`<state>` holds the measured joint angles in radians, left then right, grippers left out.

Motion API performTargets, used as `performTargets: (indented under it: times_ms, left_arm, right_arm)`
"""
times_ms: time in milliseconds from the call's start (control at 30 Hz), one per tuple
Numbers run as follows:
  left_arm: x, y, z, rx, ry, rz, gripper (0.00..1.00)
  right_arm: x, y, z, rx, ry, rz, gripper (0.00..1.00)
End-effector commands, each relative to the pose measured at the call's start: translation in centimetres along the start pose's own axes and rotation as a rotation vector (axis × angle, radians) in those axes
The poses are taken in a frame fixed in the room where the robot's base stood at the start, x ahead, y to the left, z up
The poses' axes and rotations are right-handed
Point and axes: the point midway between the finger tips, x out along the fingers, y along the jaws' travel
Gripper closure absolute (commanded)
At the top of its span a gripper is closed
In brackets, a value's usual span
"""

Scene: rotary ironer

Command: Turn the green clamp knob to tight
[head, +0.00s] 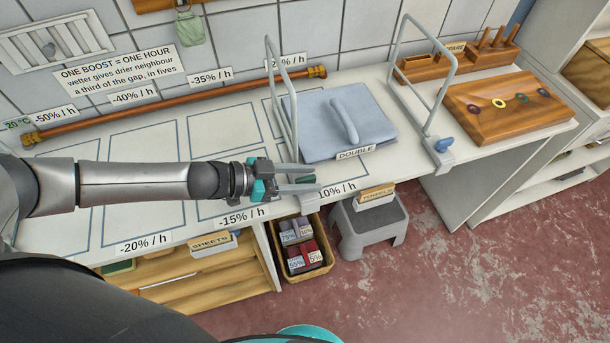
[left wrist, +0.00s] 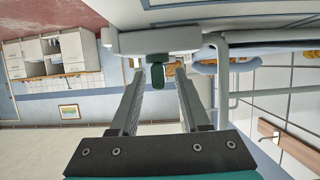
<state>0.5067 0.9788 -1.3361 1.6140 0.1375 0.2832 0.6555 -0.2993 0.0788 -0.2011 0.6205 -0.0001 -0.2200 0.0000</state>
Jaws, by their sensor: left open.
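The green clamp knob (left wrist: 158,77) sits under the pale clamp body (left wrist: 160,41) in the left wrist view. It shows between the tips of my left gripper (left wrist: 159,84), with a gap on both sides. In the head view the knob (head: 306,179) is a small green patch between the two fingers. My left gripper (head: 303,178) is open, reaching in from the left at the counter's front edge. The clamp holds the left grey wire frame (head: 291,110). The knob's turn position cannot be read. My right gripper is not in view.
A folded blue cloth (head: 325,115) lies on the counter right of the frame. A second frame (head: 398,52) has a blue knob (head: 443,145). A basket (head: 329,262) and a grey stool (head: 375,225) stand below. A copper rod (head: 170,104) lies at the back.

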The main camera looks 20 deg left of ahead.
Motion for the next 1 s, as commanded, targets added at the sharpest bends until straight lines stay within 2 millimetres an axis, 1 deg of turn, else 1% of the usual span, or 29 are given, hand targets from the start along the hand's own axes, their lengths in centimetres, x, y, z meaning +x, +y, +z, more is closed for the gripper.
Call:
performTargets:
  times_ms: [300, 367, 467, 567, 1000]
  left_arm:
    - [0.0, 0.1, 0.1, -0.001, -0.001, 0.001, 0.54]
    - [-0.2, 0.1, 0.1, -0.002, -0.001, 0.001, 0.54]
    - [-1.0, 0.1, 0.1, -0.002, -0.002, 0.0, 0.54]
    - [-2.5, 0.0, 0.1, -0.002, -0.003, -0.001, 0.54]
    - [-11.2, 0.0, 0.2, -0.002, -0.006, -0.001, 0.54]
  right_arm:
    - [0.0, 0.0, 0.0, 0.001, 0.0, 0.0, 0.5]
    - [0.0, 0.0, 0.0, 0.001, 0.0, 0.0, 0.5]
    - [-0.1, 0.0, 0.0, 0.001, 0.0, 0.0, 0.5]
    - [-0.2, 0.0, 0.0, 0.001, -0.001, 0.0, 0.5]
    - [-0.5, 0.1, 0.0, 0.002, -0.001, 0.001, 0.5]
